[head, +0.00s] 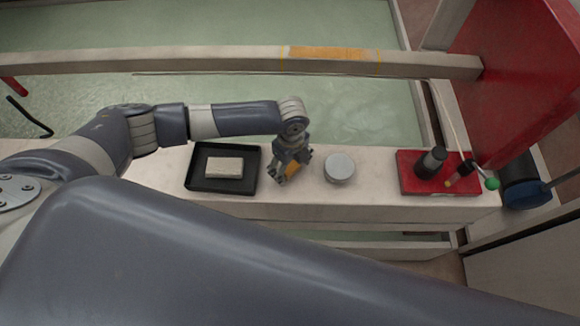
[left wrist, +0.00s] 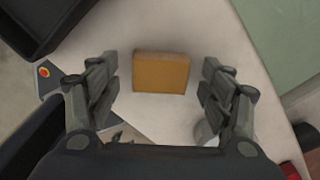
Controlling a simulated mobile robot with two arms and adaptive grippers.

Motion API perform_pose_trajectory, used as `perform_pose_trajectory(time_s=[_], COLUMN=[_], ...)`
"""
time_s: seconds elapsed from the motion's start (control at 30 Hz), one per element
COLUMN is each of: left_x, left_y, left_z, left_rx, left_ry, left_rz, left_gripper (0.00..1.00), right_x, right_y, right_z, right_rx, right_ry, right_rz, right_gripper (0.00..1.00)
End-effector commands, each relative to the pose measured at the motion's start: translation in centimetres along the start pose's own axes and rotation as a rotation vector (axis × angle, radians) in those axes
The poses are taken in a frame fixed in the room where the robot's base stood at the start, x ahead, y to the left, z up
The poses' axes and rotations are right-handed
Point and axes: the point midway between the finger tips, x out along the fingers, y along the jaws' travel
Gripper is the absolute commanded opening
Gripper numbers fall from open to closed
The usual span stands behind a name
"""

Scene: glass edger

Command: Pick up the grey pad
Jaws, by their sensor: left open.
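A pale grey rectangular pad (head: 224,167) lies flat in a shallow black tray (head: 191,181) on the light ledge. My left gripper (head: 284,176) is just right of the tray, pointing down, open and empty. An orange block (head: 292,170) is under it, partly hidden by the fingers. In the left wrist view the orange block (left wrist: 161,73) lies between the two spread fingers, with a gap on each side. A corner of the black tray (left wrist: 38,22) shows at the upper left there; the pale pad does not. My right gripper is not in view.
A round grey lidded thing (head: 339,167) stands right of my left gripper. A beam (head: 220,60) crosses behind the ledge, above green glass (head: 200,25).

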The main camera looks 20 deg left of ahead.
Motion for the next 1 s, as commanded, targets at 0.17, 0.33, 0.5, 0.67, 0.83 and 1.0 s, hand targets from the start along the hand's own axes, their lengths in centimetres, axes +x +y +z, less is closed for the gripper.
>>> perform_pose_trajectory(time_s=[0.17, 0.33, 0.5, 0.67, 0.83, 1.0], left_x=[0.0, -0.1, -0.1, -0.1, -0.7, -2.6], left_y=[0.0, 0.0, 0.0, 0.0, -0.1, -0.1], left_z=[0.0, 0.0, 0.0, 0.0, -0.1, 0.0], left_rx=[0.001, 0.000, 0.000, 0.000, 0.001, 0.001], left_ry=[0.001, 0.001, 0.001, 0.001, 0.001, 0.001], left_rz=[-0.001, -0.001, -0.001, -0.001, -0.003, -0.004], left_gripper=[0.67, 0.37, 0.34, 0.34, 0.34, 0.34], right_x=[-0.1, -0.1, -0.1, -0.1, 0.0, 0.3], right_y=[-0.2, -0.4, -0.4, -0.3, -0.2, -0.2], right_z=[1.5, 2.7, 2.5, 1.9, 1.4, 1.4], right_rx=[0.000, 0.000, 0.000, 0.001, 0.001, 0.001], right_ry=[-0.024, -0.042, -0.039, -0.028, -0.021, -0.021], right_rz=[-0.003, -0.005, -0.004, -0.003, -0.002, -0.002], right_gripper=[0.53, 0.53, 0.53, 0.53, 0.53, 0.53])
